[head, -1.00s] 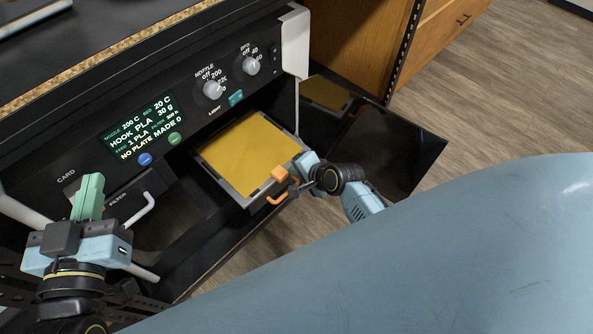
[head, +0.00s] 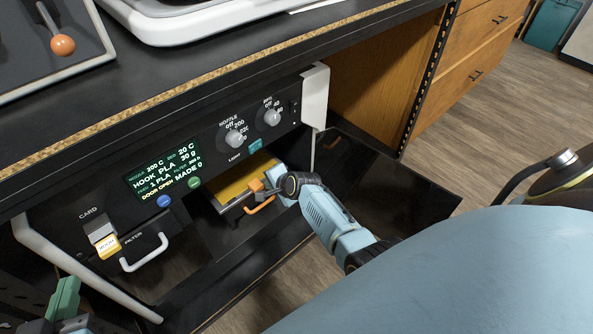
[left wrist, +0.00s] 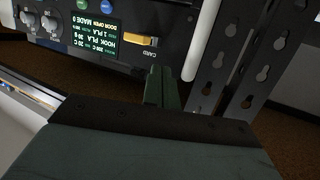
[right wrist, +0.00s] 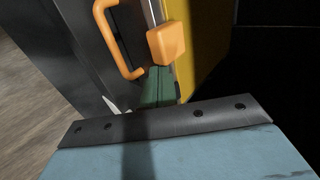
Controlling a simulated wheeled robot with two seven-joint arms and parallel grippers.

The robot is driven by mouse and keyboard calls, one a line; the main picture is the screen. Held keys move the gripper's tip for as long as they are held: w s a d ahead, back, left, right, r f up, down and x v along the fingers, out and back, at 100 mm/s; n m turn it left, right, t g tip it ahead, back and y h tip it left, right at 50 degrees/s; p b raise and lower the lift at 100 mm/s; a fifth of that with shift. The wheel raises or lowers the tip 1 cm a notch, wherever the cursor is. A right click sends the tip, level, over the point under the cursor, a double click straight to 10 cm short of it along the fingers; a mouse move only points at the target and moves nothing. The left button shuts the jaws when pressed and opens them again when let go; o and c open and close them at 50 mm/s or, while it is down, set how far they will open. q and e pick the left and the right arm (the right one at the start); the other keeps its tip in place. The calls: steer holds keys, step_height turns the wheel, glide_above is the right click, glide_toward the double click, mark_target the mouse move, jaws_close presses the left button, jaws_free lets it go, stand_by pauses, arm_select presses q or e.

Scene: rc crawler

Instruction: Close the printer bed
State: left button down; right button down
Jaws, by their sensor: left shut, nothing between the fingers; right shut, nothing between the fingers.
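The printer bed, a grey tray with a yellow plate (head: 240,181), sits mostly inside the printer, with its front edge at the opening. On its front are an orange block (head: 256,185) and an orange loop handle (head: 260,206); both also show in the right wrist view, the block (right wrist: 167,43) beside the handle (right wrist: 112,38). My right gripper (right wrist: 160,84) is shut and empty, its green fingertips at the bed's front just beside the block; contact is hard to tell. My left gripper (head: 66,298) is shut and empty at the lower left, below the card slot.
The dark printer door (head: 385,195) hangs open to the right of the bed. The display (head: 163,178) reads "DOOR OPEN". A yellow card (head: 108,246) sits in the card slot above a white filter handle (head: 147,255). Wooden drawers (head: 470,70) stand at the right.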

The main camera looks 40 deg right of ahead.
arm_select(q)
steer(key=shift+s+a+r, duration=0.1)
steer(key=shift+s+a, duration=0.05)
steer(key=shift+a, duration=0.05)
arm_select(e)
steer(key=shift+w, duration=0.35)
steer(key=shift+r, duration=0.1)
